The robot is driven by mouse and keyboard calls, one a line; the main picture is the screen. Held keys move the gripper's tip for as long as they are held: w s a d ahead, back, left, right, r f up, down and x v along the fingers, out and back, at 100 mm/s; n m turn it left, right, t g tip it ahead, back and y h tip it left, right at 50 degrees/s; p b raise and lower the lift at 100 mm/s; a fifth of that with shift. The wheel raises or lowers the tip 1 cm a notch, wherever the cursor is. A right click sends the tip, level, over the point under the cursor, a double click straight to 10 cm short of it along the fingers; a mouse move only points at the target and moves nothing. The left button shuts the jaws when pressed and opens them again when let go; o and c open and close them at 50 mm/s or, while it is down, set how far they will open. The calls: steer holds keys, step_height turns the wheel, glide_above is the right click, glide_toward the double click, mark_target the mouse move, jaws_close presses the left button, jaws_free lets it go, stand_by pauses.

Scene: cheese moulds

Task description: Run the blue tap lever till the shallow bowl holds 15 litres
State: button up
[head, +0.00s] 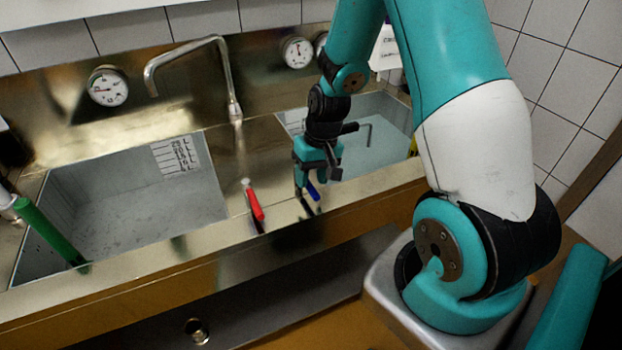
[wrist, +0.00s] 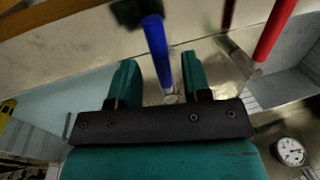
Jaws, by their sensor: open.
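The blue tap lever (head: 313,191) stands on the steel ledge between two basins. My gripper (head: 308,178) is over it from above, jaws open. In the wrist view the blue lever (wrist: 158,55) lies between the two spread teal fingers (wrist: 160,80), with a visible gap on each side. The left basin (head: 110,215) is grey with a printed scale on its back wall. The right basin (head: 385,150) looks pale blue inside and is partly hidden by my arm. I cannot tell which is the shallow bowl, or read its level.
A red lever (head: 254,203) stands just left of the blue one; it also shows in the wrist view (wrist: 272,35). A bent spout (head: 190,52) reaches over the left basin, with no stream visible. A green-handled tool (head: 48,232) leans at the left basin. Round gauges (head: 107,87) line the backsplash.

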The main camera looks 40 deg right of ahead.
steer(key=shift+a+f, duration=0.15)
steer(key=shift+f, duration=0.6)
jaws_close()
